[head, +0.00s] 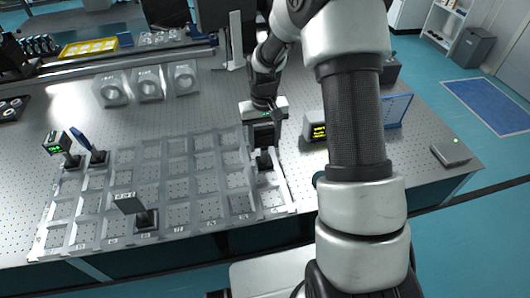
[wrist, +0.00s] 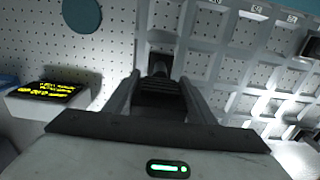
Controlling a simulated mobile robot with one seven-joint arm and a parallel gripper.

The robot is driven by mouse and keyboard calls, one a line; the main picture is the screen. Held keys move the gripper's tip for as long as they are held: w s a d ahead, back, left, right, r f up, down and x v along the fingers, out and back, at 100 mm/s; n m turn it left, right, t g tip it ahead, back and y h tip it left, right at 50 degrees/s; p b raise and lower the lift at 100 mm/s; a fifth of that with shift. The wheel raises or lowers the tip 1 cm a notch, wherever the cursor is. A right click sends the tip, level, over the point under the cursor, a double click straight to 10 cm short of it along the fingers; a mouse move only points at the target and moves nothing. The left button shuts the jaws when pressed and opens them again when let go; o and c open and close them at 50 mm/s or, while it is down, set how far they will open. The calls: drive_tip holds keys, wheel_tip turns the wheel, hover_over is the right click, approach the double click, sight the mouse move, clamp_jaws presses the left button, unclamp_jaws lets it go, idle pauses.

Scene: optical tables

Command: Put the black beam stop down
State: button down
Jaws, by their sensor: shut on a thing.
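My gripper (head: 264,135) points down over the right-hand column of the grey grid tray (head: 106,242). Its fingers are shut on the black beam stop (head: 264,161), which shows as a dark piece between and below them. In the wrist view the beam stop (wrist: 160,66) sits between the two finger ends, low over the pegboard-like table and beside the tray's grid walls (wrist: 202,62). Its lower part is partly hidden, and I cannot tell whether it touches the surface.
A box with a yellow-lettered display (head: 315,126) stands close right of my gripper. A dark block on a post (head: 130,203) stands in the tray's front left. A green-display device (head: 57,142) stands at the far left. Three pale mounts (head: 147,86) stand behind the tray. Many compartments are empty.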

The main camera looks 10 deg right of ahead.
sight(264, 148)
drive_tip(key=shift+f, duration=2.05)
drive_tip(key=shift+f, duration=0.2)
drive_tip(key=c, duration=0.8)
unclamp_jaws()
